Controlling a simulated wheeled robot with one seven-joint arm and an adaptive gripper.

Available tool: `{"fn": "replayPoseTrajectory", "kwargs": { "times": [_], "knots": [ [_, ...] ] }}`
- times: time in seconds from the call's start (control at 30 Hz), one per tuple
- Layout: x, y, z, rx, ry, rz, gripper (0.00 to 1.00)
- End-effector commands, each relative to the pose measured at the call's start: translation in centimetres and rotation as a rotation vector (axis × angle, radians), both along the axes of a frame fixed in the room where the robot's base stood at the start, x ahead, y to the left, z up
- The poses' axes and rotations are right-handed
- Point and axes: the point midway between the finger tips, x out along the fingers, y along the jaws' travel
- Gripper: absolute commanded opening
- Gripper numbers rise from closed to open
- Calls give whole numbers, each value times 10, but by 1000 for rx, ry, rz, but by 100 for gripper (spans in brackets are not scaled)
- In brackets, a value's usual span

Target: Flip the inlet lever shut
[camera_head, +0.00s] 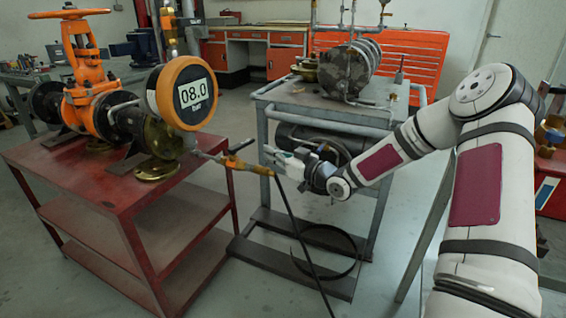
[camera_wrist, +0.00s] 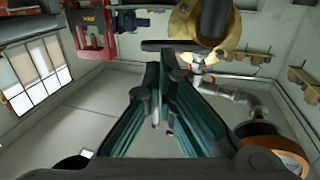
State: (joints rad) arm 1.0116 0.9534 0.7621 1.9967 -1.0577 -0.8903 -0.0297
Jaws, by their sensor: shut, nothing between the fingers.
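The inlet valve (camera_head: 236,161) is a small brass-yellow fitting on the thin pipe to the right of the round gauge (camera_head: 184,93). A short lever-like piece (camera_head: 243,145) slants up and right from it; its exact position is too small to tell. My gripper (camera_head: 273,157) is just right of this valve, fingers pointing left toward it. In the wrist view the teal fingers (camera_wrist: 166,62) are together and empty. A brassy valve body (camera_wrist: 186,35) lies just beyond them, and a dark flat bar (camera_wrist: 165,45) crosses close to the fingertips. I cannot tell whether they touch.
A black hose (camera_head: 296,232) hangs from the pipe end to the floor. The orange gate valve (camera_head: 85,85) stands on the red table (camera_head: 100,205). A grey cart (camera_head: 335,121) with a drum stands behind my gripper. The floor between table and cart is narrow.

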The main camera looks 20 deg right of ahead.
Motion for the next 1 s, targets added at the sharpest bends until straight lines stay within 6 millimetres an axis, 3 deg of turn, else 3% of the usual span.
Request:
{"fn": "replayPoseTrajectory", "kwargs": {
  "times": [0.2, 0.4, 1.0],
  "knots": [
    [36, 18, -2, 0, -1, 1, 0],
    [55, 27, -1, 0, 0, 0, 0],
    [66, 30, 1, -2, 0, 1, 0]
  ]
}}
